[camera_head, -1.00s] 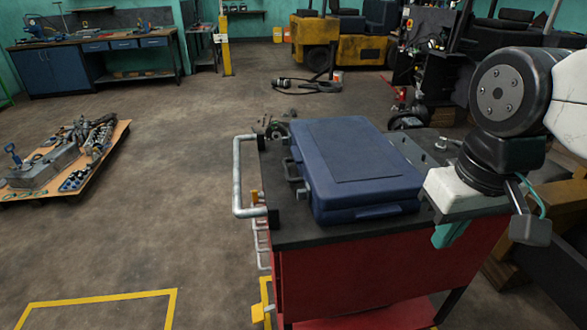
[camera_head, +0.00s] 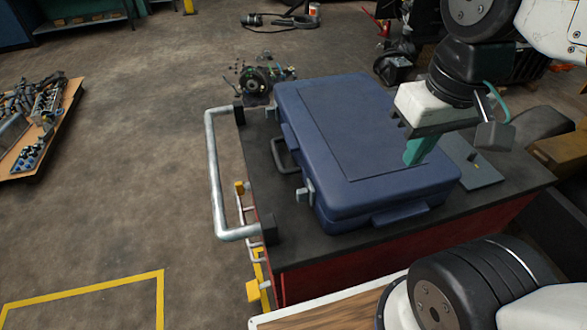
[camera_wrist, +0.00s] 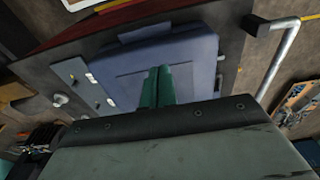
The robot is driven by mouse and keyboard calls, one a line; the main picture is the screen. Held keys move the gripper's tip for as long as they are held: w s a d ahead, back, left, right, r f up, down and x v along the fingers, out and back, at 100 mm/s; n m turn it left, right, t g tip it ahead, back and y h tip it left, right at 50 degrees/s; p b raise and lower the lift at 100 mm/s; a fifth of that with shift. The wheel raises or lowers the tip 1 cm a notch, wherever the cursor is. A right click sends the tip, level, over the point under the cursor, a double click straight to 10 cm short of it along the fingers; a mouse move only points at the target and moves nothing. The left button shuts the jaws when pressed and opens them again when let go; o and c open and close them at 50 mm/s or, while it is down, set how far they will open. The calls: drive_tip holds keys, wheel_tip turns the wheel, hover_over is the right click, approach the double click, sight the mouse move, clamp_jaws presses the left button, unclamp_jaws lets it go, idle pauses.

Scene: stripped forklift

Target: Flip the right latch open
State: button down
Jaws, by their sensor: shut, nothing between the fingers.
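A closed blue case (camera_head: 350,140) lies flat on the dark top of a red cart. A grey latch (camera_head: 305,193) sits on its left side near the front corner, with a dark carry handle (camera_head: 285,155) farther back on that side. My gripper (camera_head: 412,158) points down over the right part of the case, well away from the grey latch. Its teal fingers are shut and empty. In the wrist view the fingers (camera_wrist: 157,84) show in front of the case lid (camera_wrist: 185,50); contact cannot be told.
A silver rail (camera_head: 215,175) runs along the cart's left end. A flat grey plate (camera_head: 468,165) lies on the cart top right of the case. A wooden pallet of parts (camera_head: 40,130) stands far left. The floor between pallet and cart is free.

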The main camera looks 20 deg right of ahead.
drive_tip(key=w+a+g, duration=0.3)
drive_tip(key=w+a, duration=0.4)
drive_tip(key=w, duration=0.3)
drive_tip(key=g, duration=0.3)
approach(305, 193)
drive_tip(key=w, duration=0.2)
drive_tip(key=w+a+r, duration=0.1)
drive_tip(key=shift+w+r, duration=0.1)
drive_tip(key=shift+w, duration=0.2)
drive_tip(key=x, duration=1)
